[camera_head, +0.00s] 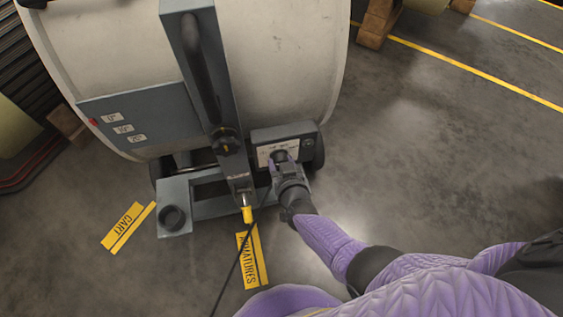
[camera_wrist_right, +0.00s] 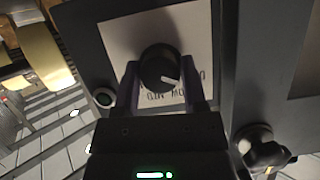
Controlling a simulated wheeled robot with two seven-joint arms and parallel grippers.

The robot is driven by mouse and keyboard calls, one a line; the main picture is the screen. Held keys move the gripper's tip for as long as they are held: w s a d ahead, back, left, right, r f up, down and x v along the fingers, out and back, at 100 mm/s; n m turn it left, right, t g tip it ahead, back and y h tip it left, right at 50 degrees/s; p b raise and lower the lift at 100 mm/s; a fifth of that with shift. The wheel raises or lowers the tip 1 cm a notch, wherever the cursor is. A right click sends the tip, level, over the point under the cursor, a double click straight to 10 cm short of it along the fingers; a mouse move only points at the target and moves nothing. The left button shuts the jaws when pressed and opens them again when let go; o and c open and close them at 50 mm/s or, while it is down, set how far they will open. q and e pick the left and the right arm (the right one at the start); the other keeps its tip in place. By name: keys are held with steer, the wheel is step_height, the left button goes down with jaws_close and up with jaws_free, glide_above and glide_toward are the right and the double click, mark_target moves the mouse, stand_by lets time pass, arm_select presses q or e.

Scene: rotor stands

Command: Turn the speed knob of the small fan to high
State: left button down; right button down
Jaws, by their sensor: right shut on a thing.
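In the right wrist view a round black speed knob (camera_wrist_right: 158,62) stands on the pale label plate (camera_wrist_right: 125,35). Its white pointer mark faces down and to the right in that view. Printed words beside it are partly hidden by the fingers. My right gripper (camera_head: 281,162) has its two fingers on either side of the knob, shut on it. My left gripper is not in view.
A grey foot bracket (camera_head: 175,195) and a yellow-tipped part (camera_head: 247,214) stick out in front. A thin black cable (camera_head: 232,270) crosses the floor. The floor at the right is open.

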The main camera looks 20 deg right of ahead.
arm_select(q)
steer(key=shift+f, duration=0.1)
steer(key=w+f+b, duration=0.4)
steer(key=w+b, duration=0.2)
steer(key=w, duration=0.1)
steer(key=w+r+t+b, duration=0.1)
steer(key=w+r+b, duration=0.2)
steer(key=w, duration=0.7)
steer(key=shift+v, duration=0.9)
arm_select(e)
steer(key=shift+f+m+t+y, duration=0.1)
steer(key=shift+m+t+y, duration=0.9)
steer(key=shift+m, duration=2.3)
steer(key=shift+f+m+t+y, duration=0.1)
steer(key=shift+m+t+y, duration=0.9)
steer(key=shift+m, duration=2.3)
steer(key=shift+f+m+t+y, duration=0.1)
steer(key=shift+m+t+y, duration=0.85)
steer(key=shift+m, duration=2.35)
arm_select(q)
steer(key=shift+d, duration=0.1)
arm_select(e)
steer(key=shift+m+t+h, duration=0.25)
steer(key=shift+m, duration=0.05)
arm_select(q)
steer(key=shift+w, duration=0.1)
arm_select(e)
steer(key=shift+c, duration=0.7)
jaws_free()
steer(key=shift+r, duration=0.1)
